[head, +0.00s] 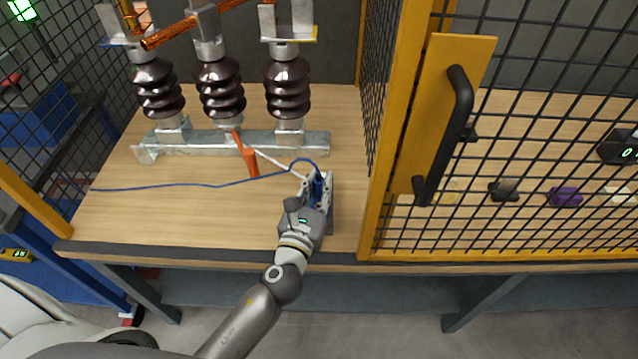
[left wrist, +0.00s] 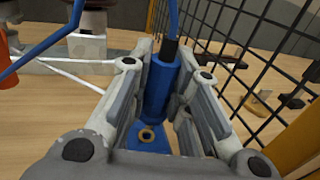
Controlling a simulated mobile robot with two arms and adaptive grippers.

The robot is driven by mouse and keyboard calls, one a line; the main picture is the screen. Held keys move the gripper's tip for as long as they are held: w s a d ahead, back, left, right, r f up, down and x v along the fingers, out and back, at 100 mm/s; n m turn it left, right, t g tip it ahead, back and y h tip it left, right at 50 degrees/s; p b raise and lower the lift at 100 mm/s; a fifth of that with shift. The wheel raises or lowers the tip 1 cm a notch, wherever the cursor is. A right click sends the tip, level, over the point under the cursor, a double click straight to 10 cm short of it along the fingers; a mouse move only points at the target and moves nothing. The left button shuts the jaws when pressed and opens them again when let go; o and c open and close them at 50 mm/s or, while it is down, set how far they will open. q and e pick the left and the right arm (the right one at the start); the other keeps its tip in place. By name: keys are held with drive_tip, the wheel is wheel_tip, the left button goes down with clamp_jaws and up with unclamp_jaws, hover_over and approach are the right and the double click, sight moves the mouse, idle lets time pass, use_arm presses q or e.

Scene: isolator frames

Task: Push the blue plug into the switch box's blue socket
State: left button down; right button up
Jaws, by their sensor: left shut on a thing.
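The blue plug (head: 319,184) is a blue cylinder with a black collar and blue cable at its top. It stands roughly upright between the fingers of my left gripper (head: 316,188), which is shut on it. In the left wrist view the plug (left wrist: 160,88) shows between both fingers (left wrist: 160,95). Below it is a flat blue part with a brass-coloured ring (left wrist: 147,135). A grey box-like body (head: 330,210), perhaps the switch box, shows partly behind the gripper. The blue socket is not clearly visible, and I cannot tell whether the plug touches it. My right gripper is not in view.
The blue cable (head: 190,186) runs left across the wooden table (head: 120,212). An orange handle (head: 248,160) and brown insulators (head: 220,92) on a metal rail stand behind. A yellow-framed mesh door (head: 440,130) with a black handle is close on the right. The table's left front is clear.

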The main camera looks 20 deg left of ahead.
sight(317, 199)
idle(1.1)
use_arm(q)
drive_tip(key=shift+p, duration=0.3)
idle(0.4)
drive_tip(key=shift+f, duration=0.15)
drive_tip(key=shift+f+b, duration=1.3)
drive_tip(key=shift+f, duration=0.1)
drive_tip(key=c, duration=1.3)
unclamp_jaws()
drive_tip(key=shift+r, duration=0.1)
drive_tip(key=shift+s, duration=0.15)
drive_tip(key=s, duration=1.1)
drive_tip(key=shift+s+d, duration=0.1)
drive_tip(key=shift+s, duration=0.3)
